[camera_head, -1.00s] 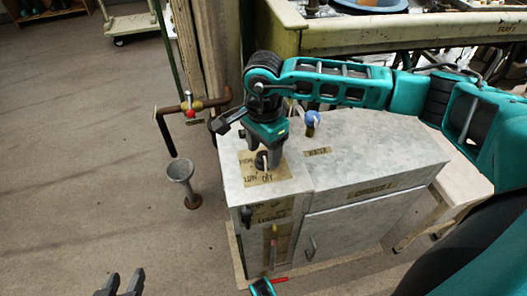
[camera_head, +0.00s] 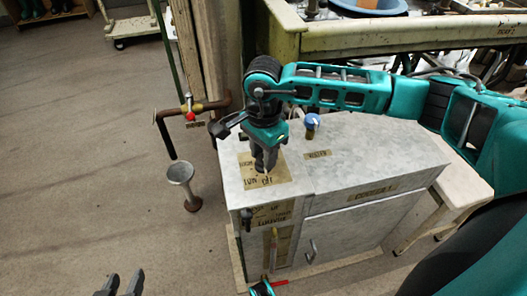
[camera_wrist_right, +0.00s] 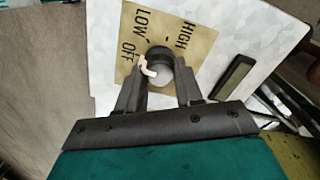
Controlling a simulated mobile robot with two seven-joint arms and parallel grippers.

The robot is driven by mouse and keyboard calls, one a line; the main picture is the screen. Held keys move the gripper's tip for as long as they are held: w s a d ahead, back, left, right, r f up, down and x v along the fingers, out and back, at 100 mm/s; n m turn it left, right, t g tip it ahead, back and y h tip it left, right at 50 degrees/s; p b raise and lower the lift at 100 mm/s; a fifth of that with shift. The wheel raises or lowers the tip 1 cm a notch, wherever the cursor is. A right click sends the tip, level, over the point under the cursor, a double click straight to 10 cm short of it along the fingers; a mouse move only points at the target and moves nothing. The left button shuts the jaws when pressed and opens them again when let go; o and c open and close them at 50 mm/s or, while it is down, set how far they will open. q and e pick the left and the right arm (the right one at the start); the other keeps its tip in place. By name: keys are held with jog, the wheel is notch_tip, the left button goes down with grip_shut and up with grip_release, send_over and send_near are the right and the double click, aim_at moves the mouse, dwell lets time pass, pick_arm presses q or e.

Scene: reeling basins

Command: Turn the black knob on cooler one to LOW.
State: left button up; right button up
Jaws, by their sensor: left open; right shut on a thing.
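My left gripper (camera_head: 121,286) is open and empty at the bottom edge, away from the cooler.
A pipe with a red valve (camera_head: 190,116) and a grey funnel stand (camera_head: 181,178) are to the left. A tray (camera_head: 420,35) runs behind.

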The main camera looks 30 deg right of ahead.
jog(key=m, duration=0.6)
jog(key=shift+p, duration=0.35)
jog(key=shift+m, duration=1.4)
jog(key=o, duration=1)
jog(key=shift+o, duration=0.2)
notch_tip(320, 180, up, 13)
jog(key=p, duration=0.3)
